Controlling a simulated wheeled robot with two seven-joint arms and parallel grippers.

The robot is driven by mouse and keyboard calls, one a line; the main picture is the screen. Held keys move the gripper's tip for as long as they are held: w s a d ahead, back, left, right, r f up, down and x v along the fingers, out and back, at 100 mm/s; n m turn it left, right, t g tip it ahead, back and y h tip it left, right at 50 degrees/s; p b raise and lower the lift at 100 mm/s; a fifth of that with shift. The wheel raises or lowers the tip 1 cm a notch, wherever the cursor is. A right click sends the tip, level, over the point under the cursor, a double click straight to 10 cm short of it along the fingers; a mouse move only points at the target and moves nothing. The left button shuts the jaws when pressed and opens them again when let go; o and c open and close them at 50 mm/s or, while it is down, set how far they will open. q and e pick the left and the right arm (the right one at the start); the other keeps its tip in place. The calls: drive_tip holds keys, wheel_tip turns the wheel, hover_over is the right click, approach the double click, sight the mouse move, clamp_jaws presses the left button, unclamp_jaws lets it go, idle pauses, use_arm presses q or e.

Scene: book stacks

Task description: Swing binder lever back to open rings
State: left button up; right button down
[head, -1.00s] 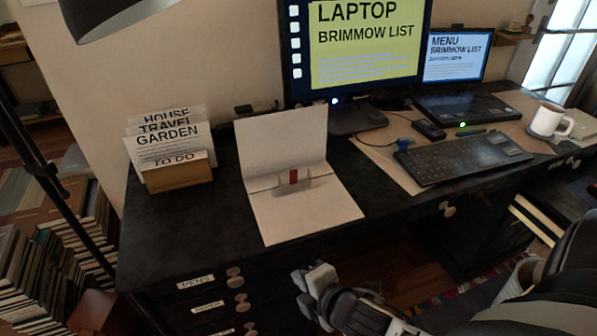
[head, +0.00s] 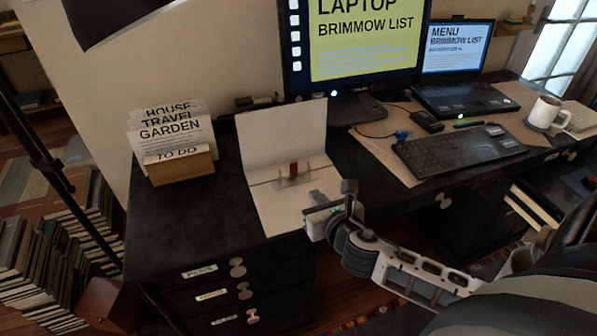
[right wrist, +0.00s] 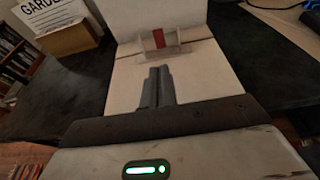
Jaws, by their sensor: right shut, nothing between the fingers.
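The white binder (head: 270,215) lies open on the dark desk, its back cover standing up and its front cover flat. Its ring mechanism (head: 307,180) sits near the fold, with a red lever (head: 293,170) upright at its middle. The red lever also shows in the right wrist view (right wrist: 158,39), between the clear-looking rings. I cannot tell whether the rings are open. My right gripper (head: 318,200) is over the front part of the flat cover, short of the lever. Its fingers (right wrist: 155,85) are shut together, empty, and point toward the lever. My left gripper is not in view.
A letter holder (head: 180,168) with labelled cards stands left of the binder. A monitor (head: 360,40), keyboard (head: 460,150), laptop (head: 465,97) and white mug (head: 545,112) are behind and to the right. Dark desk surface is bare between holder and binder.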

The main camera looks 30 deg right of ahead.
approach(293, 166)
drive_tip(key=x, duration=0.5)
drive_tip(key=shift+w+d+f, duration=0.1)
drive_tip(key=shift+w+f, duration=0.05)
drive_tip(key=shift+f, duration=0.25)
drive_tip(key=shift+w+d, duration=0.15)
drive_tip(key=shift+w, duration=0.35)
drive_tip(key=shift+w+b, duration=0.25)
drive_tip(key=shift+b, duration=0.05)
